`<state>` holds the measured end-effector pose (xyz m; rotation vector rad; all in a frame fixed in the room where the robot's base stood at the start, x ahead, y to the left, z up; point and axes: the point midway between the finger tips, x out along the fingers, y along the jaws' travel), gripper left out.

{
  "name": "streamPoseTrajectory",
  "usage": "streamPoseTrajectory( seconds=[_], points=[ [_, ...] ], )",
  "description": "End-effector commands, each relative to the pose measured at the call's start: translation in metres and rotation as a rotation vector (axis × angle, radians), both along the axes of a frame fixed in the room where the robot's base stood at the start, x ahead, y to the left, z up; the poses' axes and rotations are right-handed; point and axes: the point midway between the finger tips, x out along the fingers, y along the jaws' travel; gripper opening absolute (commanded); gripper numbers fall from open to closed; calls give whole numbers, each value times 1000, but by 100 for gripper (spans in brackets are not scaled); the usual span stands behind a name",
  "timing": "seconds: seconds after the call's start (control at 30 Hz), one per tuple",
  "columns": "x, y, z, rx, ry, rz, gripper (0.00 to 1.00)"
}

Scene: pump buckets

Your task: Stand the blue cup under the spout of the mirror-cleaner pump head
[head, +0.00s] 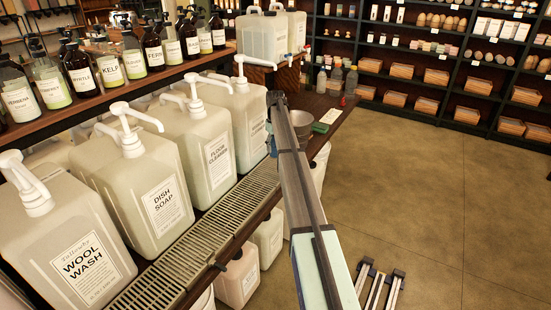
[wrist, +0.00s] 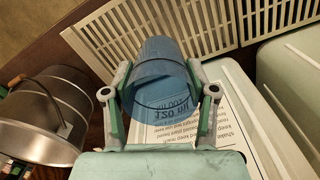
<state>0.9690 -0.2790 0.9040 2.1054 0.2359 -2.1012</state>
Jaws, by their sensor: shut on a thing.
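My gripper (wrist: 160,82) is shut on the blue cup (wrist: 162,58) in the wrist view, one finger on each side. The cup is translucent blue, with "120 ml" printed on or seen through it. It overlaps the slatted drip grate and the front of a pale jug (wrist: 235,110) with a printed label. The cup's height above the grate is unclear. I cannot read "mirror cleaner" anywhere.
Jugs labelled wool wash (head: 70,250), dish soap (head: 150,190) and floor cleaner (head: 205,140) stand behind the drip grate (head: 205,240). A metal bucket (wrist: 38,125) is left of my gripper in the wrist view. Bottles (head: 80,68) line the shelf above. The floor at right is open.

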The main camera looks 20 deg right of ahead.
Motion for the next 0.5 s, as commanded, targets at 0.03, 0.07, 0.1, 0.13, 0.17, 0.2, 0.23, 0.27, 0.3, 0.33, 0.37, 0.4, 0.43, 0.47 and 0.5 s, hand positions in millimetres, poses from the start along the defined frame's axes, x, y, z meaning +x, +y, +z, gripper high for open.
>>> streamPoseTrajectory(
  seconds=[0.03,0.07,0.1,0.13,0.17,0.2,0.23,0.27,0.3,0.33,0.37,0.4,0.43,0.47,0.5],
  points=[
    [-1,0,-8,0,3,0,31],
    [-1,0,-13,0,3,-1,31],
    [-1,0,-18,1,2,-1,31],
    [0,0,-21,1,1,-1,31],
    [0,0,-24,0,1,-1,31],
    [0,0,-27,0,1,-1,31],
    [0,0,-29,1,1,-1,31],
    [0,0,-31,1,1,-1,31],
    [0,0,-34,1,2,-1,31],
    [0,0,-37,1,2,-1,31],
    [-1,0,-40,1,2,-1,31],
    [0,0,-45,1,1,-1,31],
    [0,0,-49,1,2,-1,31],
    [0,0,-54,1,2,-1,31],
    [0,0,-58,1,2,-1,31]
  ],
)
